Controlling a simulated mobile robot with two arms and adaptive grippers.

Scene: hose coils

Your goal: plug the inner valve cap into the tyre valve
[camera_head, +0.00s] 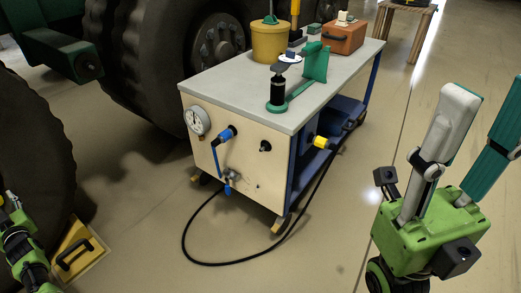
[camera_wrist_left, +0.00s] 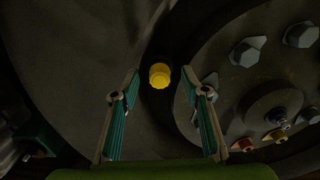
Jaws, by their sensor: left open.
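A yellow ribbed cap (camera_wrist_left: 160,76) shows in the left wrist view against a dark spot beside the wheel hub. I cannot tell whether it is the inner valve cap, and I cannot make out a bare tyre valve. My left gripper (camera_wrist_left: 160,71) is open, its fingertips on either side of the cap in the picture. Contact cannot be told. In the head view my left arm (camera_head: 24,250) is at the lower left edge, by the dark tyre (camera_head: 35,150). My right gripper (camera_head: 490,92) is raised at the right, its fingers apart and empty.
The hub (camera_wrist_left: 270,100) carries large bolts, with small red and yellow fittings low on it. A yellow chock (camera_head: 75,252) lies by the tyre. A cart (camera_head: 240,165) with a gauge and black hose (camera_head: 215,264) stands mid-view.

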